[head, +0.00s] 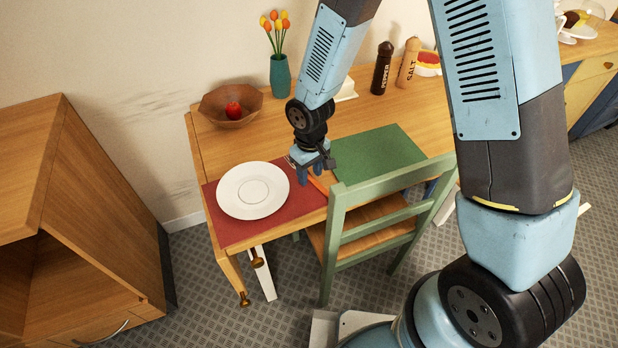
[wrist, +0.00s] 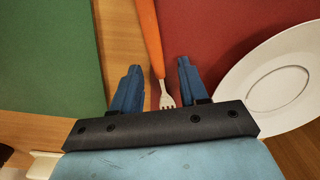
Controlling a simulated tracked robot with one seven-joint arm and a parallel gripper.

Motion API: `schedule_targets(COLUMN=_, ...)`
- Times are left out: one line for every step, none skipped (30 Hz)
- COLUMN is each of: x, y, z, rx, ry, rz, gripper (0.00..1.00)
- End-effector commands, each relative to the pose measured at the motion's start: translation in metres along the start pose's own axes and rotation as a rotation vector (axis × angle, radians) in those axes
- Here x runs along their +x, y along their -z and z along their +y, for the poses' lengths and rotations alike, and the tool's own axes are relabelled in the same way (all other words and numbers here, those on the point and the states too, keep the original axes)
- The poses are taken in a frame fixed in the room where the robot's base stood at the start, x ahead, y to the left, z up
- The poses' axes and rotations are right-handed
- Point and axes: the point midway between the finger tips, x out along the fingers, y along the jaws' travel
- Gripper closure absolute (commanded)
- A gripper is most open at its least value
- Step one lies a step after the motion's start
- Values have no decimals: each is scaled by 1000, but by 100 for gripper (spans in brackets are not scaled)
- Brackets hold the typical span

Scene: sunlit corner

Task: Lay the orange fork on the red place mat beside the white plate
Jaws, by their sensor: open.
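The orange fork (wrist: 150,35) lies along the edge of the red place mat (wrist: 205,25), by the bare wood strip; how much of it rests on the mat is hard to tell. Its orange handle also shows below my gripper in the head view (head: 318,186). Its metal tines point toward my wrist. The white plate (head: 253,190) sits on the red mat, apart from the fork, and shows at the right of the wrist view (wrist: 276,82). My gripper (wrist: 159,66) is open, pointing down, with one finger on each side of the fork and gaps beside it.
A green mat (head: 375,152) lies to the right on the wooden table (head: 222,152). A green chair (head: 385,212) stands at the front edge. Behind are a bowl (head: 218,112) with a red fruit, a vase (head: 280,76) of tulips, and pepper (head: 382,68) and salt (head: 408,63) mills.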

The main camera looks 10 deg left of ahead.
Motion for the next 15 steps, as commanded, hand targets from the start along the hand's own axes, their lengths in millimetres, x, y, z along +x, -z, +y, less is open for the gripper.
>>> schedule_targets(x=0, y=0, z=0, rx=0, ry=0, rz=0, gripper=56)
schedule_targets(x=0, y=0, z=0, rx=0, ry=0, rz=0, gripper=58)
schedule_targets(x=0, y=0, z=0, rx=0, ry=0, rz=0, gripper=62)
schedule_targets(x=0, y=0, z=0, rx=0, ry=0, rz=0, gripper=65)
schedule_targets(x=0, y=0, z=0, rx=0, ry=0, rz=0, gripper=68)
schedule_targets(x=0, y=0, z=0, rx=0, ry=0, rz=0, gripper=72)
schedule_targets(x=0, y=0, z=0, rx=0, ry=0, rz=0, gripper=74)
schedule_targets(x=0, y=0, z=0, rx=0, ry=0, rz=0, gripper=77)
schedule_targets(x=0, y=0, z=0, rx=1, ry=0, rz=0, gripper=81)
schedule_targets(x=0, y=0, z=0, rx=0, ry=0, rz=-1, gripper=84)
schedule_targets(x=0, y=0, z=0, rx=0, ry=0, rz=-1, gripper=87)
schedule_targets(x=0, y=0, z=0, rx=1, ry=0, rz=-1, gripper=91)
schedule_targets(x=0, y=0, z=0, rx=1, ry=0, rz=-1, gripper=94)
schedule_targets(x=0, y=0, z=0, rx=1, ry=0, rz=-1, gripper=96)
schedule_targets(x=0, y=0, z=0, rx=1, ry=0, rz=-1, gripper=100)
